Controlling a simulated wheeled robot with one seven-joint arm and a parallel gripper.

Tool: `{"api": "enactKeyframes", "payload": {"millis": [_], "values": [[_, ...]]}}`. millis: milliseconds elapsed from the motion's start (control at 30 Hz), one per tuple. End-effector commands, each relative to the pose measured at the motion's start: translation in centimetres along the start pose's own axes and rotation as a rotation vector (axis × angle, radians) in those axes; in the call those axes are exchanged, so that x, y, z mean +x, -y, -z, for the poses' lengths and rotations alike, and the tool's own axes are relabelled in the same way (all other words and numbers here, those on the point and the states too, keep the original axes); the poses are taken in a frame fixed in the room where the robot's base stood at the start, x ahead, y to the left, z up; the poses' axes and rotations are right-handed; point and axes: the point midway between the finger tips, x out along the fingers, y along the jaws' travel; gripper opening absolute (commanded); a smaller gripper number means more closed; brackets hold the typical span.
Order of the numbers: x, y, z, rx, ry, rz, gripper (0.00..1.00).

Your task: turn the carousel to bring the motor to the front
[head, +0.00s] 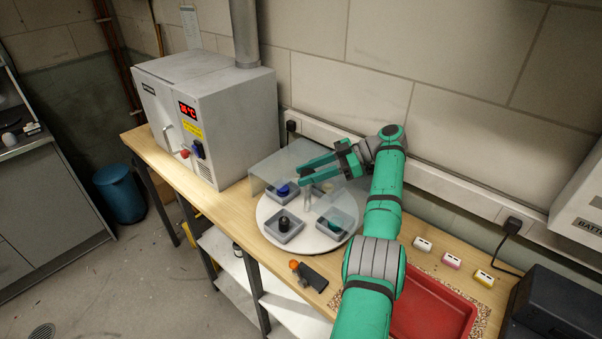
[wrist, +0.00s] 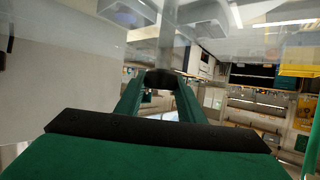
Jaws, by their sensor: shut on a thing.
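The carousel (head: 268,212) is a round white disc on the bench with several grey square trays. The front-left tray holds a black round piece (head: 284,223), the back-left tray a blue piece (head: 283,189), and the front-right tray a teal piece (head: 335,226). The back-right tray is partly hidden by my arm. I cannot tell which piece is the motor. A pale upright post (head: 307,199) stands near the disc's middle. My gripper (head: 303,175) is over the disc. In the wrist view its fingers are shut on a dark knob (wrist: 160,79) at the post's end.
A grey oven (head: 205,110) is at left. An orange-topped item (head: 296,266) lies near the front edge. A red tray (head: 430,310) and small blocks (head: 452,262) are at right.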

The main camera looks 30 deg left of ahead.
Motion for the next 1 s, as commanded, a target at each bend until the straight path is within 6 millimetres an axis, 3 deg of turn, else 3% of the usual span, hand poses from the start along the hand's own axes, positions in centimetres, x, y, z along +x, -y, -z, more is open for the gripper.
{"api": "enactKeyframes", "payload": {"millis": [333,367,433,767,1000], "values": [[0.3,0.1,-0.2,0.004,-0.001,0.007,0.00],[0.3,0.1,-0.2,0.004,-0.001,0.007,0.40],[0.2,0.1,-0.2,0.003,-0.001,0.006,0.53],[-0.1,0.1,0.1,0.001,0.000,0.002,0.53],[-1.2,0.1,2.9,-0.002,0.003,0.004,0.53]]}}
